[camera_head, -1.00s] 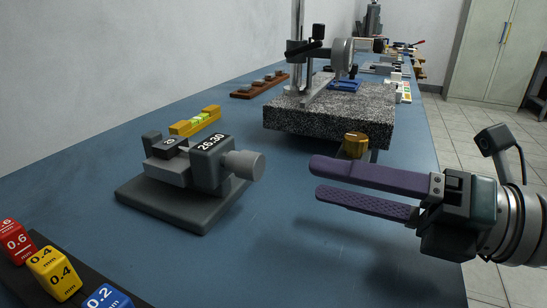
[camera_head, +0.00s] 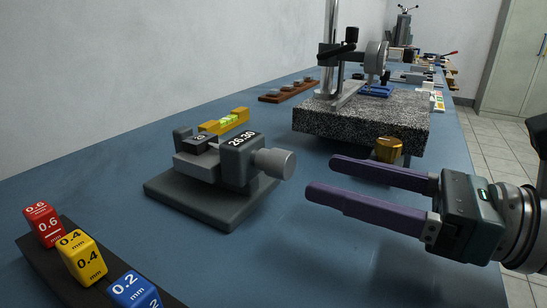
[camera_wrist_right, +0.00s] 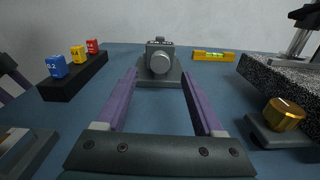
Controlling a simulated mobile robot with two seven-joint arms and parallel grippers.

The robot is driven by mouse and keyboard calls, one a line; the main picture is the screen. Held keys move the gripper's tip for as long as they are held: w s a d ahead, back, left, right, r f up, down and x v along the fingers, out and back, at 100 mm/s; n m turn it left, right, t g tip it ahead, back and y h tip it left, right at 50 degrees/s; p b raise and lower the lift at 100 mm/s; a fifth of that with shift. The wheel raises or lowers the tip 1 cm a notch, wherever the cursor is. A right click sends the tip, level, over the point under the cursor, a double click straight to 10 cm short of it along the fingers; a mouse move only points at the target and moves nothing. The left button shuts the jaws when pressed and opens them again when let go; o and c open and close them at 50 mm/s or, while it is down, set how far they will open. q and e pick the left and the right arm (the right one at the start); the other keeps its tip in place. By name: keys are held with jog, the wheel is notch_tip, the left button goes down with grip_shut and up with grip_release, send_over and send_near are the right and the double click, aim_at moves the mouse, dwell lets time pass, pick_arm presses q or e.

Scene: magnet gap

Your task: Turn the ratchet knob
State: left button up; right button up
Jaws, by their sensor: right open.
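The ratchet knob (camera_head: 275,163) is a grey cylinder on the right end of a dark grey measuring device (camera_head: 209,203) whose display reads 26.30. In the right wrist view the knob (camera_wrist_right: 160,63) faces me, ahead of and between the fingers. My right gripper (camera_head: 322,176) is open and empty, its two purple fingers pointing at the device. The fingertips are a short way from the knob and not touching it. The right gripper also fills the lower wrist view (camera_wrist_right: 162,85). A purplish bar at that view's left edge may be part of my left gripper.
Red (camera_head: 43,224), yellow (camera_head: 82,258) and blue (camera_head: 134,291) blocks sit on a dark rack at front left. A yellow level (camera_head: 223,121) lies behind the device. A gold knob (camera_head: 389,149) and a speckled stone block (camera_head: 350,120) stand beyond the right gripper. Bare blue table lies in front.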

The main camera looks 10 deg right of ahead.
aim_at(290, 166)
jog(key=x, duration=0.5)
jog(key=shift+w+a, duration=0.15)
jog(key=shift+a, duration=0.05)
grip_shut()
dwell(0.3)
